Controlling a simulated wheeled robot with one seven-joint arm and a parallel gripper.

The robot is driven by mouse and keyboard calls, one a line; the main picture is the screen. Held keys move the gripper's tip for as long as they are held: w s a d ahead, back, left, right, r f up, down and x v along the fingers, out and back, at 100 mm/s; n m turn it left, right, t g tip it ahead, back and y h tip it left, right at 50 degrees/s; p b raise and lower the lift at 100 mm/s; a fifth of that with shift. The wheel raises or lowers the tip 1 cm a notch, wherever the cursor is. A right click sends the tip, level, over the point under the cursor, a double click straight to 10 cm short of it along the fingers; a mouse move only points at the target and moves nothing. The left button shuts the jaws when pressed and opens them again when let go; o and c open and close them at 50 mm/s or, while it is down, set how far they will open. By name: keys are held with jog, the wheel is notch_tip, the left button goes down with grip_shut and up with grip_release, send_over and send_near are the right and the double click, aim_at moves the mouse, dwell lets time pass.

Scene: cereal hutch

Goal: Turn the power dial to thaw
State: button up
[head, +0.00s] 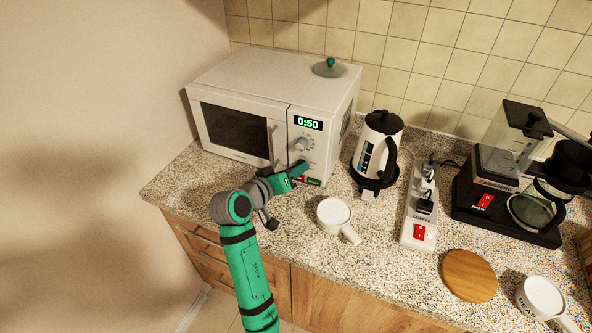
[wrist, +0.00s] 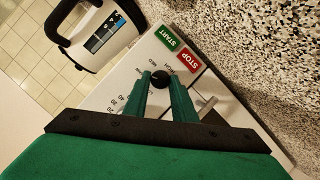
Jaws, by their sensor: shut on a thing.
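The white microwave (head: 240,72) stands on the counter against the wall, its door closed and its display (head: 308,123) reading 0:50. The upper dial (head: 302,144) shows on its control panel. In the wrist view the small dark power dial (wrist: 160,77) sits between the two green fingertips of my gripper (wrist: 161,88), which is shut on it. In the head view my gripper (head: 302,167) reaches the lower panel and hides this dial. The labels MED and HIGH show beside it in the wrist view; which mark the dial points to I cannot tell.
Below the dial are the green START button (wrist: 170,37) and red STOP button (wrist: 188,60). A kettle (head: 377,145) stands right of the microwave. A glass lid (head: 337,69) lies on the microwave.

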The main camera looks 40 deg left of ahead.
jog(key=shift+n, duration=0.4)
jog(key=o, duration=1)
jog(key=v, duration=1.1)
jog(key=shift+a+f, duration=0.15)
jog(key=shift+a, duration=0.05)
jog(key=shift+f, duration=0.1)
